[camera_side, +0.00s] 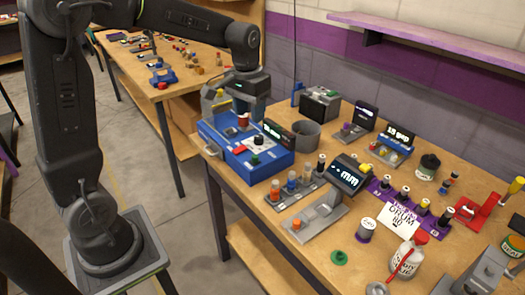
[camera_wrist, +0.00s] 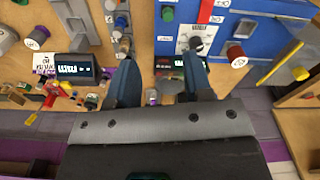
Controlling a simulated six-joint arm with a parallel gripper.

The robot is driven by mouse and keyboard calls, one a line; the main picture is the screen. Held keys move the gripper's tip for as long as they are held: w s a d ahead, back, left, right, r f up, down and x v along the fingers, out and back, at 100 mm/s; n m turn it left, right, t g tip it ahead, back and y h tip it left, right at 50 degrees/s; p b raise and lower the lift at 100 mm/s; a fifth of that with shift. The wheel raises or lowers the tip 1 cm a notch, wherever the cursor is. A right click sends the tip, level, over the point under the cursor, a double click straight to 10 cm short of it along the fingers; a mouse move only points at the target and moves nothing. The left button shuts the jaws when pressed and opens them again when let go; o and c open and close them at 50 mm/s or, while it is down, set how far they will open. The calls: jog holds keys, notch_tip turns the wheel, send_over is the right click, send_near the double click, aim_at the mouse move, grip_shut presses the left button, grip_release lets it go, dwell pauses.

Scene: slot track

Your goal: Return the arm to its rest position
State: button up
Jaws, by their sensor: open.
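My gripper (camera_side: 242,112) is at the far left end of the workbench, pointing down above the blue box-shaped station (camera_side: 262,172). Its height above the station is hard to judge from the side view. In the wrist view my gripper (camera_wrist: 160,70) has its two blue fingers spread well apart with nothing held between them. Behind the gap lie bare wood and a small lit display (camera_wrist: 182,63).
The workbench (camera_side: 330,255) is crowded with a grey cup (camera_side: 305,134), a tilted display (camera_side: 347,174), a purple slot strip (camera_side: 408,203) and a white bottle (camera_side: 408,258). A second table (camera_side: 128,66) with small parts stands behind. A purple shelf (camera_side: 430,38) is on the wall.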

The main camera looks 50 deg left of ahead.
jog(key=s+d+r+m+t, duration=0.1)
jog(key=s+d, duration=0.3)
jog(key=s, duration=0.5)
jog(key=s+d+r+m+t, duration=0.1)
jog(key=s+d+t, duration=0.3)
jog(key=s, duration=0.5)
jog(key=shift+s+d+r+m, duration=0.3)
jog(key=shift+s+d+r, duration=0.05)
jog(key=shift+d+r, duration=0.3)
jog(key=shift+c, duration=0.2)
dwell(0.9)
